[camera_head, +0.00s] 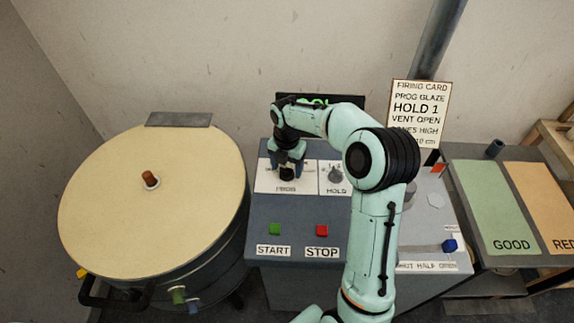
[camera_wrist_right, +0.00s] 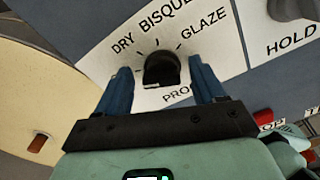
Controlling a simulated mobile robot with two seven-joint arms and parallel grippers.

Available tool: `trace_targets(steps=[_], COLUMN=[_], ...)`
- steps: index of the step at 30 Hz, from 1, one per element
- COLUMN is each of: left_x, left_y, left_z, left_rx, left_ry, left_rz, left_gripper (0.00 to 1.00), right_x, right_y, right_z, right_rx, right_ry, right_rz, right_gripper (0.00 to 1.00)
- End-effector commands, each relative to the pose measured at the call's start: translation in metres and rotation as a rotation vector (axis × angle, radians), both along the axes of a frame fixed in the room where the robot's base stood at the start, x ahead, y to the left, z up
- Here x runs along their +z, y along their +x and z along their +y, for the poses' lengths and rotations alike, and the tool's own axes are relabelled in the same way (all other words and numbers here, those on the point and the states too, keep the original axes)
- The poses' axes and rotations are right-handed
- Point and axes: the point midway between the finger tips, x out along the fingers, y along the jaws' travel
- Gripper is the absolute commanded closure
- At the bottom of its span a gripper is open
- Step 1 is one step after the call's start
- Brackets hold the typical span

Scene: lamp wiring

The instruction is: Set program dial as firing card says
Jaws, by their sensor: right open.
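In the head view the program dial (camera_head: 287,175) is partly covered by my right gripper (camera_head: 288,160). In the right wrist view my right gripper (camera_wrist_right: 161,76) is open, with one blue finger on each side of the dial. My left gripper is not in view.
The HOLD dial (camera_head: 335,174) is just right of the program dial. Green START (camera_head: 275,229) and red STOP (camera_head: 322,230) buttons are in front. A round kiln (camera_head: 150,215) stands left. A blue knob (camera_head: 449,246) and GOOD mat (camera_head: 490,205) are right.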

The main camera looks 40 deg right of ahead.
Motion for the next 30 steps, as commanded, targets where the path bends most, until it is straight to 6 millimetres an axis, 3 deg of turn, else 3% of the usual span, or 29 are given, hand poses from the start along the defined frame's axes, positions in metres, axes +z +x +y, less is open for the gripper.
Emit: trace_targets(steps=[4, 5, 9, 10, 20, 30], left_x=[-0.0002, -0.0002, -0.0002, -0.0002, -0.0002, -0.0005], left_y=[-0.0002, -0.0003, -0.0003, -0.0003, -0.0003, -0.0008], left_z=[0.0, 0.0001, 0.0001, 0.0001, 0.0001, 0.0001], left_rx=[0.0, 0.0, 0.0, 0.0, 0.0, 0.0], left_ry=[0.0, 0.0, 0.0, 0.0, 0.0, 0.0], left_rz=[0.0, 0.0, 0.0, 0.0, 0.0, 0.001], left_gripper=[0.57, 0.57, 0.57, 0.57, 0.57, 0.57], right_x=[-0.0001, -0.0001, 0.0001, 0.0002, 0.0006, 0.0009], right_y=[-0.0003, -0.0002, -0.0002, -0.0002, -0.0001, -0.0007], right_z=[-0.0003, -0.0002, -0.0002, -0.0003, -0.0004, -0.001], right_rx=[0.0, 0.0, 0.0, 0.0, -0.036, -0.253], right_ry=[0.0, 0.0, 0.0, 0.0, -0.001, -0.001], right_rz=[0.001, 0.001, 0.0, 0.0, 0.0, -0.002], right_gripper=[0.31, 0.37, 0.83, 0.87, 0.86, 0.86])
